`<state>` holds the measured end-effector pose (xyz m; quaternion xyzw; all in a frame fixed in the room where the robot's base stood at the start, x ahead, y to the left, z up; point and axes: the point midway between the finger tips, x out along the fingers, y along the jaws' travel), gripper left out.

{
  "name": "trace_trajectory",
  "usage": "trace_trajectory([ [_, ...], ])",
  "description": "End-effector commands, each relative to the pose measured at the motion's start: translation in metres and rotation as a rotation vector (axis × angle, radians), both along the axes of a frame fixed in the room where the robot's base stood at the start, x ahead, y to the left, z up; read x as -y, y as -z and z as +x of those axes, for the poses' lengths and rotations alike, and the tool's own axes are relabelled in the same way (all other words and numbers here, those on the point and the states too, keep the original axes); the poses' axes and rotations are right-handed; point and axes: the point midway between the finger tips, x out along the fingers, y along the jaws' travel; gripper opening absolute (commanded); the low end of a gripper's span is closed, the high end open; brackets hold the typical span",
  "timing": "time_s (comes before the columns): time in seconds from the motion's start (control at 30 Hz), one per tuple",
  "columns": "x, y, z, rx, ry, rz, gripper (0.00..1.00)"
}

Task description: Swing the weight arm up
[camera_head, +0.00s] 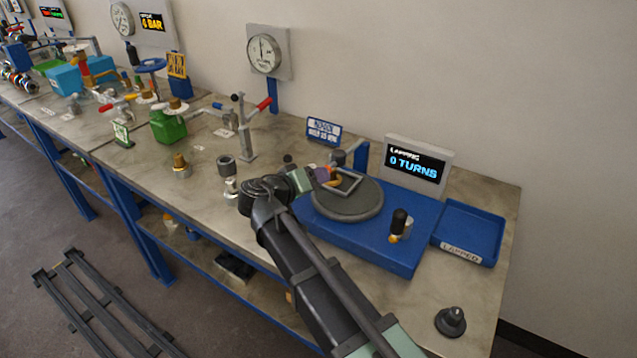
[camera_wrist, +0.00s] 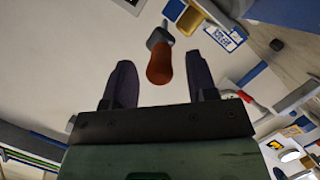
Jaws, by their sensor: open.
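The lapping machine has a blue base (camera_head: 405,252) and a round grey plate (camera_head: 350,208). A pale grey bar frame, which looks like the weight arm (camera_head: 352,189), lies low over the plate. A short orange-brown handle (camera_wrist: 159,66) on a grey piece shows in the wrist view; its orange also shows beside my gripper in the head view. My gripper (camera_head: 323,175) is open over the plate's far left edge. In the wrist view its two dark fingers (camera_wrist: 160,84) stand on either side of the handle, with gaps. My arm and gripper partly hide the machine.
A blue post (camera_head: 360,156) and a dark cylinder (camera_head: 337,157) stand behind the plate. The display (camera_head: 416,166) reads 0 TURNS. A black-handled part (camera_head: 400,225) stands on the base. A blue tray (camera_head: 468,232) is at right. A red-handled stand (camera_head: 244,130) is at left.

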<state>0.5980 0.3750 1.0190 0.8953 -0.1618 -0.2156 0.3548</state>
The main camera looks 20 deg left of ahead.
Motion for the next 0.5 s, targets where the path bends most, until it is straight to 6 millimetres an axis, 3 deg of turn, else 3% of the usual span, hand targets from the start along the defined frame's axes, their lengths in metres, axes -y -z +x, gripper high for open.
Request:
trace_trajectory([
  [0.13, 0.0069, 0.0051, 0.0138, 0.0, 0.0, 0.001, 0.52],
  [0.37, 0.008, 0.0044, 0.0154, 0.0, 0.0, 0.0, 0.52],
  [0.5, 0.0079, 0.0043, 0.0152, 0.0, 0.0, 0.0, 0.34],
])
